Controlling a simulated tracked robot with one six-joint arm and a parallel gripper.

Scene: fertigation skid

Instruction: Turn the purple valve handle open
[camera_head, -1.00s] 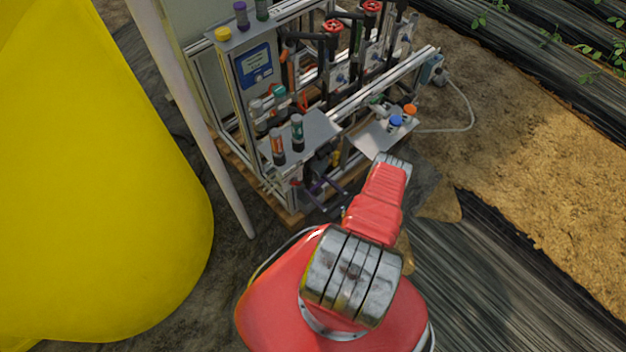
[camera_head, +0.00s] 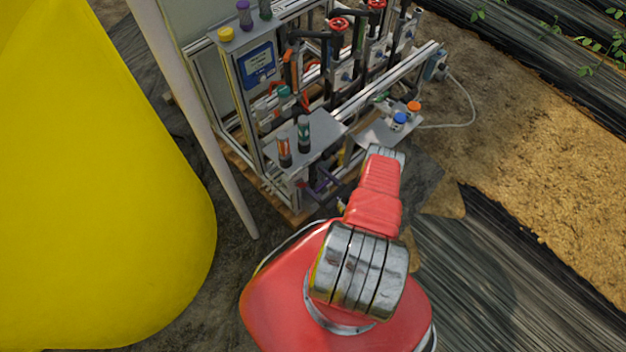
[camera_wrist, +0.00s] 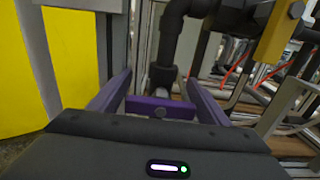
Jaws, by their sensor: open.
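The purple valve handle (camera_wrist: 160,107) shows in the wrist view as a short flat bar lying crosswise below a dark vertical pipe. My gripper (camera_wrist: 157,82) is open, with one finger on each side of the handle and pipe. The handle lies between the fingers, near their base in the picture; I cannot tell whether it touches either of them. In the head view my arm (camera_head: 378,185) reaches to the skid's near side and the gripper is not clearly visible. A small purple patch (camera_head: 322,182) shows below the skid's shelf there; I cannot tell what it belongs to.
The skid's metal frame (camera_head: 256,150) carries a shelf with bottles (camera_head: 284,150), a side tray (camera_head: 375,136) and red handwheels (camera_head: 338,24). A yellow tank (camera_head: 95,200) and a pale post (camera_head: 190,110) stand left. A yellow part (camera_wrist: 278,32) is close at right in the wrist view.

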